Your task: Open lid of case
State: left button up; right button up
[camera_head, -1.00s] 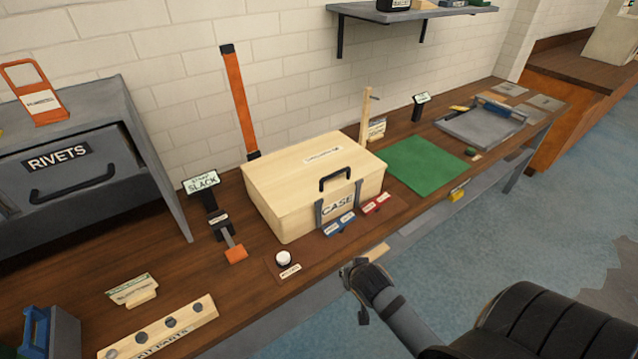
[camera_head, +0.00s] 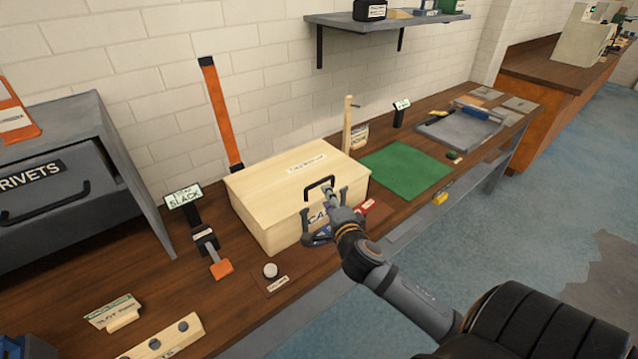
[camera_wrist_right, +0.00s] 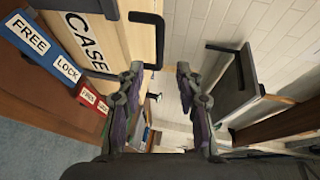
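The case (camera_head: 262,203) is a pale wooden box with its lid (camera_head: 290,172) down, on the brown workbench. A black handle (camera_head: 320,183) stands at the lid's front edge; it also shows in the right wrist view (camera_wrist_right: 158,40). My right gripper (camera_head: 331,203) is in front of the case, just by the handle, and covers part of the CASE label. In the right wrist view its fingers (camera_wrist_right: 158,80) are apart, with nothing held between them. The handle lies beyond the left fingertip; contact cannot be told. My left gripper is not in view.
Blue and red label blocks, FREE and LOCK on the blue one (camera_wrist_right: 45,52), sit before the case beside the red one (camera_head: 367,207). A green mat (camera_head: 405,170) lies right. An orange-tipped tool (camera_head: 220,268) and RIVETS cabinet (camera_head: 95,205) stand left. A shelf (camera_head: 385,18) hangs above.

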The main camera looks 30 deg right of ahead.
aim_at(319, 181)
jog(key=p+x, duration=0.2)
jog(key=x, duration=0.7)
jog(key=shift+w+d+f, duration=0.1)
jog(key=shift+w, duration=0.25)
grip_shut()
